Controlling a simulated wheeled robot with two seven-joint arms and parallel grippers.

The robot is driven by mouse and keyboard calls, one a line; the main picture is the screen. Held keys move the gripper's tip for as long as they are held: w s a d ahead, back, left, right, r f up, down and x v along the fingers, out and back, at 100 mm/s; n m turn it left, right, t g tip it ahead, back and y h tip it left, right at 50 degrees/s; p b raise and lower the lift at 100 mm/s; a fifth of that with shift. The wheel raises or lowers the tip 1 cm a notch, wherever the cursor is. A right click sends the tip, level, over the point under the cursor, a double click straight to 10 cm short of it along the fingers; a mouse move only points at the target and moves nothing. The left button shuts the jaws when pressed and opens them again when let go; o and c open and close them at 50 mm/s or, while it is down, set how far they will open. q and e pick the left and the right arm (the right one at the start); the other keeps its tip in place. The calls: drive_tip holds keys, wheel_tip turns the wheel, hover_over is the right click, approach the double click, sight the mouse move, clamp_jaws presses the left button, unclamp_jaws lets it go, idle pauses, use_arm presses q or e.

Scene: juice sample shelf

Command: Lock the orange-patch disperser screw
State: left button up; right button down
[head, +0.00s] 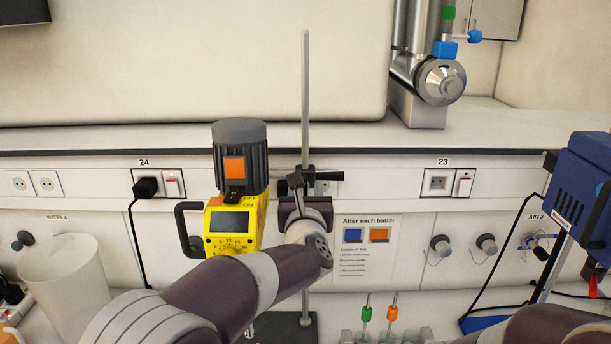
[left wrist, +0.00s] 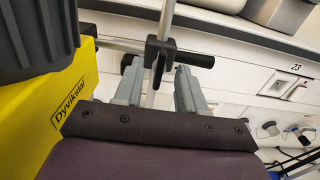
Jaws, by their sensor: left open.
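The yellow disperser (head: 233,222) with a grey motor top carries an orange patch (head: 234,169). It hangs beside a vertical stand rod (head: 305,100); its yellow body also fills the left of the left wrist view (left wrist: 62,95). A black clamp (head: 308,176) joins its side bar to the rod; the clamp also shows in the left wrist view (left wrist: 157,52), with a dark bar sticking out right. My left gripper (head: 297,184) is open at the clamp, its two grey fingers (left wrist: 160,85) apart on either side of it. I cannot tell whether they touch the screw. My right gripper is out of view.
A blue device (head: 583,185) stands at the right. A white cylinder (head: 63,285) stands at the left. Small bottles with green and orange marks (head: 391,314) stand low in front. A wall sign (head: 364,250) shows blue and orange squares. A ledge (head: 340,137) runs behind.

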use_arm(q)
drive_tip(key=shift+w, duration=0.8)
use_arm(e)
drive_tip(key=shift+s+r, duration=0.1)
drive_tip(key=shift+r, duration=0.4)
use_arm(q)
clamp_jaws()
